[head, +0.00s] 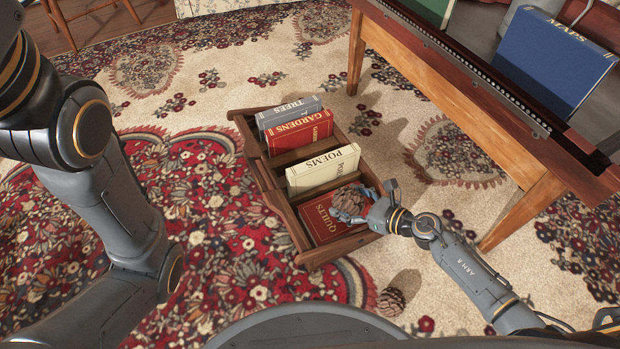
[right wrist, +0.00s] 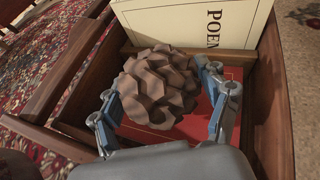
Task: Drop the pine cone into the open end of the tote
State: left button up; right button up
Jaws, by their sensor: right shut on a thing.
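The brown pine cone (head: 348,201) is held in my right gripper (head: 366,204), over the near end of the wooden tote (head: 262,178). In the right wrist view the pine cone (right wrist: 158,86) sits between the two fingers of the gripper (right wrist: 165,100), with the red QUILTS book behind it. The red QUILTS book (head: 322,226) lies at the near end of the tote, partly hidden by the pine cone and gripper. I cannot tell whether the cone touches the book. Parts of my left arm show at the left, but its gripper is out of view.
A cream POEMS book (head: 322,168), a red GARDENS book (head: 300,132) and a grey TREES book (head: 290,110) stand in the tote. Another pine cone (head: 391,301) lies on the rug. A wooden table (head: 450,85) with a blue book (head: 553,65) stands right.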

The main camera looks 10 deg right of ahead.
jog(key=o, duration=1.2)
jog(key=shift+s+d, duration=0.15)
jog(key=v, duration=1.1)
jog(key=shift+s+d+r, duration=0.2)
